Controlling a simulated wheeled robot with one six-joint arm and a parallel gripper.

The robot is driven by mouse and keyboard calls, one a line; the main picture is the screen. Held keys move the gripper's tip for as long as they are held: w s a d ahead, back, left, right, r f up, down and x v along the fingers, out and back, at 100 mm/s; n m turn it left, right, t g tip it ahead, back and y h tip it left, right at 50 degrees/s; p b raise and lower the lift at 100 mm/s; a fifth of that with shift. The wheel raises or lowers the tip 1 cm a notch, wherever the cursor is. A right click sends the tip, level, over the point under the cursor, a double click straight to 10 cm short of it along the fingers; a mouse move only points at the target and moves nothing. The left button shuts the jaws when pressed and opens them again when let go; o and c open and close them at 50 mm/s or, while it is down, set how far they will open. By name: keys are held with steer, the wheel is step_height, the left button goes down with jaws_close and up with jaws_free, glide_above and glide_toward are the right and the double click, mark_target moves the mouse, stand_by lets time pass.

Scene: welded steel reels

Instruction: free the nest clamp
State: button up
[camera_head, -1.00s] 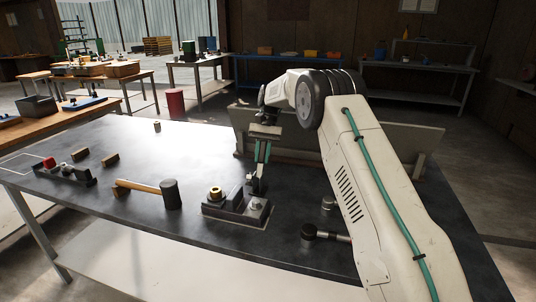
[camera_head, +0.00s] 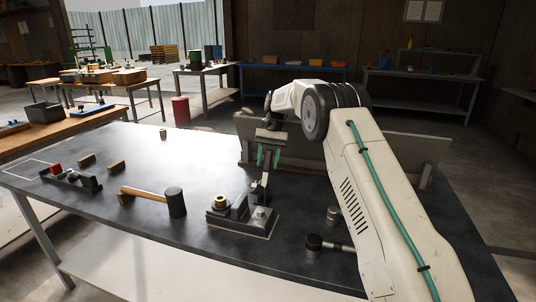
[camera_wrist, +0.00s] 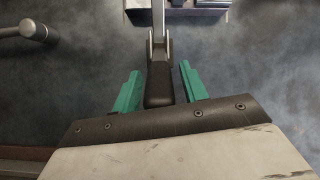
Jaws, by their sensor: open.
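The nest clamp (camera_head: 261,214) is a toggle clamp on a dark block fixture (camera_head: 231,225) on the table. A brass ring-shaped part (camera_head: 220,201) sits on the left of the fixture. The clamp's lever, with its black grip (camera_wrist: 159,84), stands up from the block. In the wrist view the open fingers (camera_wrist: 160,88) are on either side of the grip, with a gap on each side. The contact point of the clamp on the part is too small to tell.
A mallet (camera_head: 175,202) lies left of the fixture. A second fixture with a red part (camera_head: 57,168) and small blocks (camera_head: 117,167) are farther left. A grey panel (camera_head: 405,156) stands behind.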

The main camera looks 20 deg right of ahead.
steer(key=v, duration=0.6)
steer(key=shift+w+r, duration=0.15)
steer(key=shift+r, duration=0.15)
steer(key=shift+c, duration=0.3)
